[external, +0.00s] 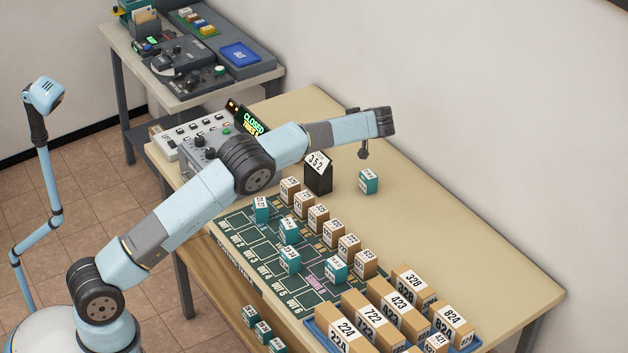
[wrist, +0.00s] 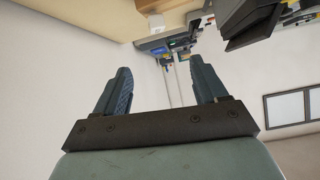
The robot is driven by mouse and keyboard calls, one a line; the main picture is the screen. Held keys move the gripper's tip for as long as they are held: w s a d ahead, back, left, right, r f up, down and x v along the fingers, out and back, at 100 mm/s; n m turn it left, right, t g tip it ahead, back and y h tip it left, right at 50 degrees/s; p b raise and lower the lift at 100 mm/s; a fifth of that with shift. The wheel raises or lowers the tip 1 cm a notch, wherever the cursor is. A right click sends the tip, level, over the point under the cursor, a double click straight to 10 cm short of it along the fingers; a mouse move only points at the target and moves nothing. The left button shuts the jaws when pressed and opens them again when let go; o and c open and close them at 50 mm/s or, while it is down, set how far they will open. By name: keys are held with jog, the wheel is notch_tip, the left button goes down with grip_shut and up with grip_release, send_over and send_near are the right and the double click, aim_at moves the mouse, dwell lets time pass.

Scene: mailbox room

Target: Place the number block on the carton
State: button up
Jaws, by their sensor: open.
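My gripper (external: 363,152) is open and hangs a little above the table, up and left of a lone teal number block (external: 369,182). In the wrist view my gripper (wrist: 165,82) shows two fingers spread wide with nothing between them. More teal blocks with white number labels stand on the green mat, such as one teal block (external: 261,209) at its upper left. Brown cartons with number labels stand in a row of small ones (external: 318,219) along the mat and as larger ones (external: 374,325) at the lower right. Which block and carton are meant I cannot tell.
A black holder with a 352 card (external: 318,178) stands left of the lone block. A lit CLOSED sign (external: 248,119) and a grey control panel (external: 200,135) are at the back left. The table (external: 480,240) is clear on its right. A side table (external: 185,95) holds equipment.

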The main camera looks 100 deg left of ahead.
jog(key=w+d+r+m+t+h, duration=0.1)
jog(key=d+r+m+t, duration=0.15)
jog(key=d+r, duration=0.55)
jog(key=w+d+r+m+t+h, duration=0.1)
jog(key=d+r+m+t, duration=0.2)
jog(key=d, duration=1)
jog(key=w+d+r+m+t, duration=0.1)
jog(key=d+r+m, duration=0.4)
jog(key=d, duration=0.5)
jog(key=s+d+r+m+t+h, duration=0.1)
jog(key=s+d+r+m+t, duration=0.15)
jog(key=d, duration=0.75)
jog(key=s+d+r+m+t+h, duration=0.15)
jog(key=s+d, duration=0.25)
jog(key=d, duration=0.7)
jog(key=s+d+f+m+t+h, duration=0.1)
jog(key=s+d+f+m, duration=0.1)
jog(key=s+d, duration=0.5)
jog(key=s+d+f+m+t+h, duration=0.1)
jog(key=s+d+f+m, duration=0.2)
jog(key=s+d+m, duration=0.2)
jog(key=s+d+f+m+t+h, duration=0.1)
jog(key=s+d+m, duration=0.3)
jog(key=s+d, duration=0.6)
jog(key=shift+s+d+f+h, duration=0.2)
jog(key=shift+d+f+h, duration=0.25)
jog(key=shift+d+f, duration=0.45)
